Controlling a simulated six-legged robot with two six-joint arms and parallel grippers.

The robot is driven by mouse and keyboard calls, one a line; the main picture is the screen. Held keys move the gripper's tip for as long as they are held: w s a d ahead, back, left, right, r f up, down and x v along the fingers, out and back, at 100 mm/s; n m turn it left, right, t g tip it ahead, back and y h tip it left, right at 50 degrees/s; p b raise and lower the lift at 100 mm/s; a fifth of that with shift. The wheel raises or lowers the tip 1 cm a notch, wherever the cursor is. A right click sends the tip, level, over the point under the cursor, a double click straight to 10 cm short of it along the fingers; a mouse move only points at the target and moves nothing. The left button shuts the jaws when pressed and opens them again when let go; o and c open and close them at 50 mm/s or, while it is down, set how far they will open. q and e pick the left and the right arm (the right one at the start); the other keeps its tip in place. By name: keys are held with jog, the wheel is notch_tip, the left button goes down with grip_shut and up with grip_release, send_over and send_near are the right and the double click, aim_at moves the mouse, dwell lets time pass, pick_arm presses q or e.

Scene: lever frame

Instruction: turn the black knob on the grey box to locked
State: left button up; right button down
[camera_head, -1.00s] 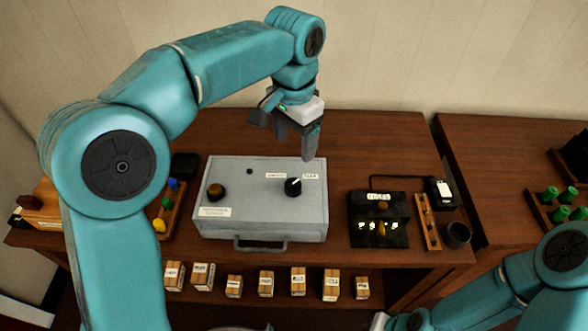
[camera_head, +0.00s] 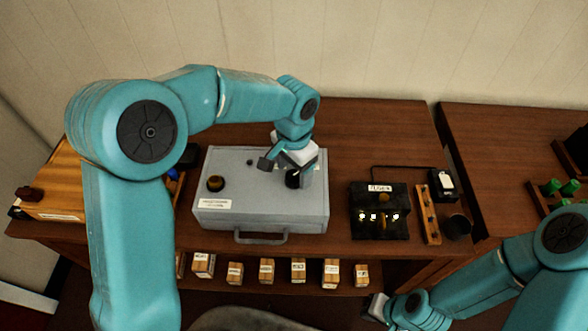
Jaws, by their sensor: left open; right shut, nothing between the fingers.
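The grey box (camera_head: 262,210) sits on the brown table in the middle of the view, with a handle at its front. The black knob (camera_head: 292,180) is on the right half of its top. My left gripper (camera_head: 285,174) is open and low over the box, right at the knob. It hides part of the knob, its pointer and the labels beside it. I cannot tell whether the fingers touch the knob. My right gripper (camera_head: 378,308) is shut and empty at the bottom, away from the box.
A black box with lit spots (camera_head: 378,226) stands right of the grey box, beside a wooden strip (camera_head: 428,213) and a dark cup (camera_head: 458,226). Several small labelled blocks (camera_head: 298,270) stand on the lower shelf. The table behind the grey box is clear.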

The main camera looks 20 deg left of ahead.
pick_arm(q)
jog(key=shift+w+a+f, duration=0.1)
jog(key=shift+w+f, duration=0.1)
jog(key=shift+f, duration=0.35)
jog(key=shift+w+a+f, duration=0.1)
jog(key=shift+w+f, duration=0.05)
jog(key=shift+f, duration=0.4)
jog(key=shift+s+d+r, duration=0.15)
jog(key=shift+s, duration=0.1)
jog(key=shift+w, duration=0.15)
jog(key=c, duration=1.1)
jog(key=shift+o, duration=0.2)
